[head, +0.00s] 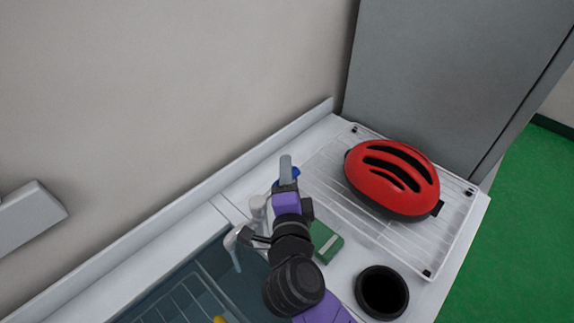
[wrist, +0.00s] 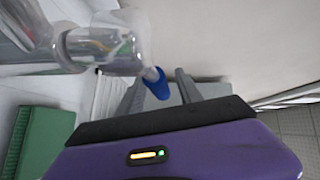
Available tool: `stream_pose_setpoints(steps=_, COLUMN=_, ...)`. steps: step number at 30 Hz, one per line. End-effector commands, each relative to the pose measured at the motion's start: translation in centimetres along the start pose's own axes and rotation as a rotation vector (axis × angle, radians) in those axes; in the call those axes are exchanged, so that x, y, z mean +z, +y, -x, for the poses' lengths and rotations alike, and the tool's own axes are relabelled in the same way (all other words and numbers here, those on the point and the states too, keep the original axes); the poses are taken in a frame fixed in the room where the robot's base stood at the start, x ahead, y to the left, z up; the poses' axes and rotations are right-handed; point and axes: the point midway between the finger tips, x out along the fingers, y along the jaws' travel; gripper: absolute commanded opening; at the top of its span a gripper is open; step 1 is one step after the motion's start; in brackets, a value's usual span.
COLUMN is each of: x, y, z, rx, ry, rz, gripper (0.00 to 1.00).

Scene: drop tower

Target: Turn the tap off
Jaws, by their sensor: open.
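The chrome tap (wrist: 98,50) fills the upper left of the wrist view. Its lever ends in a blue tip (wrist: 158,88), which shows between the two fingers of my open gripper (wrist: 162,95); I cannot tell if either finger touches it. In the head view my gripper (head: 287,178) is at the tap, with a bit of the blue tip (head: 294,172) showing behind it. The spout (head: 236,238) curves over the sink, and a pale bluish streak, apparently water, runs down below it. My gripper and arm hide much of the tap body.
The dark sink (head: 190,275) with a wire rack lies left of my arm. A green box (head: 326,243), a black round container (head: 382,292) and a red helmet (head: 392,180) on a white wire rack (head: 325,165) stand right. A wall is behind, a grey cabinet (head: 445,75) at the back right.

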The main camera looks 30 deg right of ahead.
Motion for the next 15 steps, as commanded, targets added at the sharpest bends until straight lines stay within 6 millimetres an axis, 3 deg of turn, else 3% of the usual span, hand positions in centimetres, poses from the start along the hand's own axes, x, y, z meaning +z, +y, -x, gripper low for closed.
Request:
stream_pose_setpoints(steps=6, x=-0.1, y=0.0, z=-2.1, rx=0.0, ry=0.002, rz=-0.001, gripper=0.42)
stream_pose_setpoints(steps=15, x=-0.1, y=0.0, z=-2.4, rx=0.0, ry=0.001, rz=0.0, gripper=0.42)
